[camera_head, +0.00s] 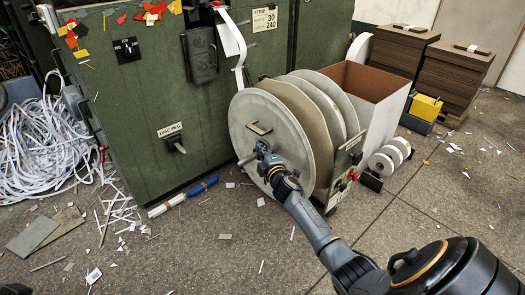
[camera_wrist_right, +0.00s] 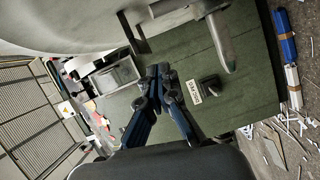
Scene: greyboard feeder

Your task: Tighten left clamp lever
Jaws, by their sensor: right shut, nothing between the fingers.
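A large grey reel (camera_head: 262,165) stands upright in front of the green machine. A flat bracket-like handle (camera_head: 259,128) and a short grey metal lever (camera_head: 247,160) stick out from its face. I cannot tell for certain which one is the left clamp lever. My right gripper (camera_head: 262,149) is at the reel's face, just right of the grey lever and below the bracket. In the right wrist view the right gripper (camera_wrist_right: 164,72) is shut and empty. The grey lever (camera_wrist_right: 223,42) hangs there right of the fingertips, with a visible gap in the picture.
The green machine (camera_head: 130,110) has a lever by a label (camera_head: 171,130). An open box (camera_head: 372,88) stands behind the reel. A panel with a red knob (camera_head: 352,175) is at its right. Tangled white strips (camera_head: 42,150) and scraps lie left; the front floor is mostly clear.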

